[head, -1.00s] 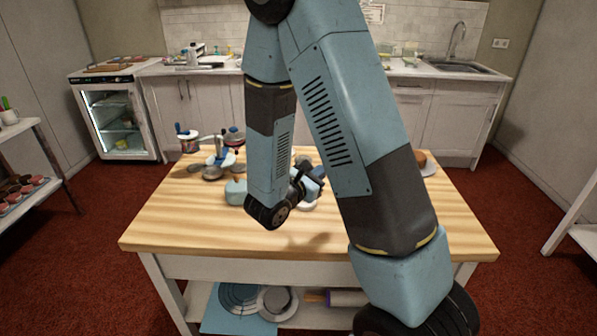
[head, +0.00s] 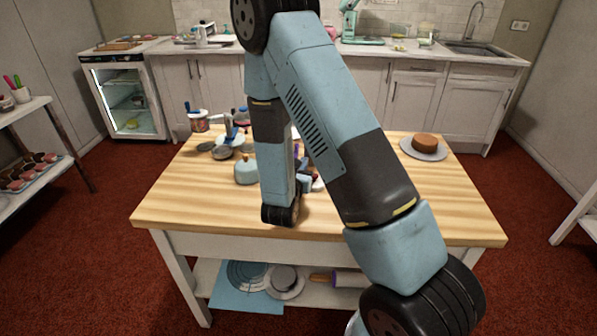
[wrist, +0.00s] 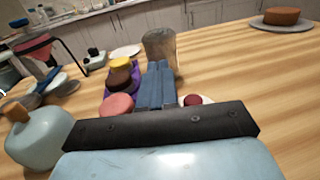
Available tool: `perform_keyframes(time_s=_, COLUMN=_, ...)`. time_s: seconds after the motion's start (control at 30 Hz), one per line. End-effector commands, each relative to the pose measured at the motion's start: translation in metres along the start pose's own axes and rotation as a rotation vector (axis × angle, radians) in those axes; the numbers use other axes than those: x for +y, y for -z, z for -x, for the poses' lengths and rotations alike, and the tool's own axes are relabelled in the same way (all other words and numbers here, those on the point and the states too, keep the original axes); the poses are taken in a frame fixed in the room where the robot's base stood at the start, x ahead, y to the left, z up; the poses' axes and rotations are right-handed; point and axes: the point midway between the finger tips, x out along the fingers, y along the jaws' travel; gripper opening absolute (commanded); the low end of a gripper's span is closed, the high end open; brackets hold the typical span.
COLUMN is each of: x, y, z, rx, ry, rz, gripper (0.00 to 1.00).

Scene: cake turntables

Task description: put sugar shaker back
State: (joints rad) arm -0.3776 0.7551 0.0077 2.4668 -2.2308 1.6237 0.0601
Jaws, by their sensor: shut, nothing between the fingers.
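A greyish, translucent cylinder (wrist: 160,46), which looks like the sugar shaker, stands upright on the table in the wrist view, just beyond my fingertips. Its lower part is hidden by the fingers, and I cannot tell whether they touch it. My gripper (wrist: 158,70) has its blue fingers together, with nothing between them. In the head view my gripper (head: 304,183) is low over the middle of the table, mostly behind my arm. The cylinder is not clearly seen there.
A purple tray (wrist: 109,88) with yellow, brown and pink round pieces is left of my fingers. A teal rounded pot (wrist: 38,137) stands farther left. A brown cake (head: 425,142) on a grey plate (head: 410,153) is at the right. The table's right front (head: 455,215) is clear.

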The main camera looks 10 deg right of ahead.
Motion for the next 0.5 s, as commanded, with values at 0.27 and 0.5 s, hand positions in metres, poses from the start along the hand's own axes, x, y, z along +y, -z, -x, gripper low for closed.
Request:
perform_keyframes(time_s=0.27, x=-0.001, y=-0.001, z=-0.049, rx=-0.002, ry=0.003, rz=-0.001, gripper=0.0)
perform_keyframes(time_s=0.5, x=0.0, y=-0.001, z=-0.074, rx=-0.001, ry=0.001, rz=0.0, gripper=0.0)
